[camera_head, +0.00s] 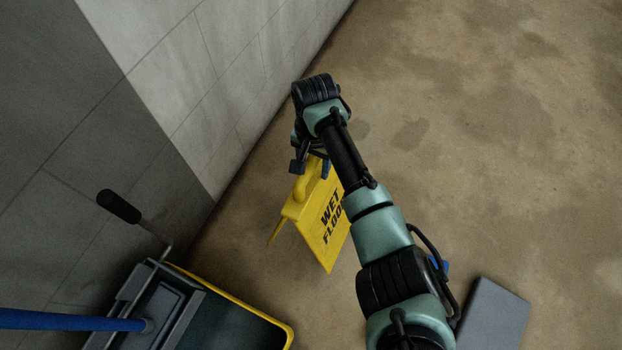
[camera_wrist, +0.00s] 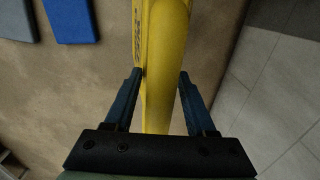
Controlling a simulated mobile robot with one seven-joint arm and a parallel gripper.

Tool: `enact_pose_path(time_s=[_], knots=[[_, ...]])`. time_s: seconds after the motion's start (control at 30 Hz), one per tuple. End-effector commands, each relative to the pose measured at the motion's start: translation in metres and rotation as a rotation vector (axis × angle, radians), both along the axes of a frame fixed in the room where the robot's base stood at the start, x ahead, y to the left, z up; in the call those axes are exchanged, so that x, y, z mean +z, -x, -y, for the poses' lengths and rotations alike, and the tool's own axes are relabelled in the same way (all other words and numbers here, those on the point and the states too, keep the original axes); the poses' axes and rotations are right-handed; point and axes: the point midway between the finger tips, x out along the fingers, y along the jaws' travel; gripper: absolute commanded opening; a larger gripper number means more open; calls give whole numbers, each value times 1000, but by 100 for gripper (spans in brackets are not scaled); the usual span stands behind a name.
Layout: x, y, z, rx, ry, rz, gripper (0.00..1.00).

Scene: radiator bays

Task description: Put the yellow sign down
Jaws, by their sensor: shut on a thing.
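The yellow sign (camera_head: 325,220) reads "WET FLOOR" and stands out below my arm in the head view, near the wall. My gripper (camera_head: 312,170) is at its top handle, partly hidden by my own wrist. In the wrist view the yellow sign (camera_wrist: 167,60) runs between the two blue fingers of my gripper (camera_wrist: 163,88), which is shut on it. The head view does not clearly show whether the sign's lower edges touch the floor.
A mop bucket cart (camera_head: 225,318) with a black-gripped lever and a blue pole is at the lower left. A grey slab (camera_head: 494,315) lies at the lower right; a blue slab (camera_wrist: 72,18) lies beside it in the wrist view. A tiled wall (camera_head: 235,75) rises at left. Floor at right is clear.

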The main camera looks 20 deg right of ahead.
Motion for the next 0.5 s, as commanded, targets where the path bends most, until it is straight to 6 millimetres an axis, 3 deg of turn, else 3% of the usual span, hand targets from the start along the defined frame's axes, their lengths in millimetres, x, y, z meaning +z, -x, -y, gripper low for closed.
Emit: enact_pose_path(time_s=[0.33, 0.5], knots=[[-38, -1, 1, 0, 2, 2, 0], [-39, -1, 1, 0, 1, 4, 0]])
